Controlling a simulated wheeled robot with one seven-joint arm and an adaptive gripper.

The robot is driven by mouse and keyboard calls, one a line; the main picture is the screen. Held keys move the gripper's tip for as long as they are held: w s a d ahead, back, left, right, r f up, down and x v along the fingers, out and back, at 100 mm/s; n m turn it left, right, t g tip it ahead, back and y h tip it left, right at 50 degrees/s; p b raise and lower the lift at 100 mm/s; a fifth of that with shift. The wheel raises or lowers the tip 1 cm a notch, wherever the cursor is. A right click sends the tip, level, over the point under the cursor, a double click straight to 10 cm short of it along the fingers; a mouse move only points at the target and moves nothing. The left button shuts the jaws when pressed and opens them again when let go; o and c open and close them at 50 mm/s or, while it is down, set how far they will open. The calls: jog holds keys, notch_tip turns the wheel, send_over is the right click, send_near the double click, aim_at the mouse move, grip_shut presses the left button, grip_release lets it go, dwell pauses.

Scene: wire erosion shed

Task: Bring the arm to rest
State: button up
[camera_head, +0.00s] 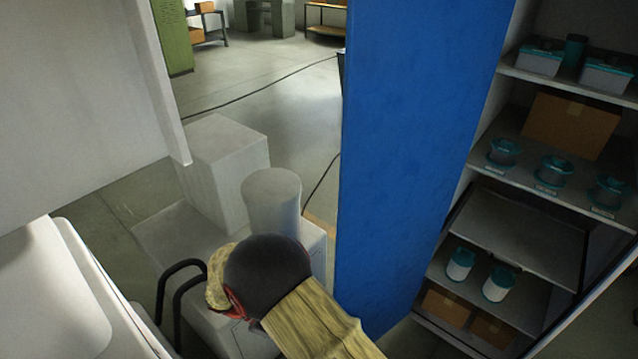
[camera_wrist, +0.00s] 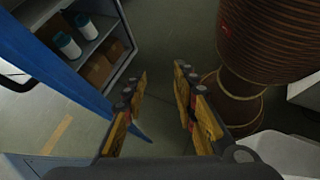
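My gripper (camera_wrist: 162,80) shows in the wrist view with its two yellow-padded fingers spread apart. Nothing is between the fingers; bare floor shows through the gap. The blue side panel of the shelf unit (camera_wrist: 70,70) is to the left of the fingers. In the head view my arm (camera_head: 310,320) shows at the bottom middle, as a dark round joint and a yellow link. It is folded low, left of the blue panel (camera_head: 410,150). The gripper's fingers cannot be made out in the head view.
The open shelf unit (camera_head: 535,190) at right holds teal-lidded jars, bins and cardboard boxes. Pale blocks (camera_head: 222,165) and a pale cylinder (camera_head: 272,203) stand left of the panel. A cable (camera_head: 265,92) crosses the floor. A brown ribbed cylinder (camera_wrist: 270,40) is close right of the fingers.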

jog(key=s+d+r+m+t+y+b, duration=0.2)
jog(key=s+d+r+m+y, duration=0.1)
jog(key=d+r, duration=0.4)
jog(key=s+d+r+m+t+y+b, duration=0.1)
jog(key=s+d+r+m+t+y, duration=0.1)
jog(key=s+d+r+m+y, duration=0.2)
jog(key=s+d+r+m+t+y+b, duration=0.2)
jog(key=s+d+r+m, duration=0.4)
jog(key=r, duration=0.9)
jog(key=d+m+t+y, duration=0.1)
jog(key=d+m+y, duration=0.1)
jog(key=d, duration=0.1)
jog(key=shift+d+r+b, duration=0.2)
jog(key=shift+d+b, duration=0.15)
jog(key=shift+d, duration=0.05)
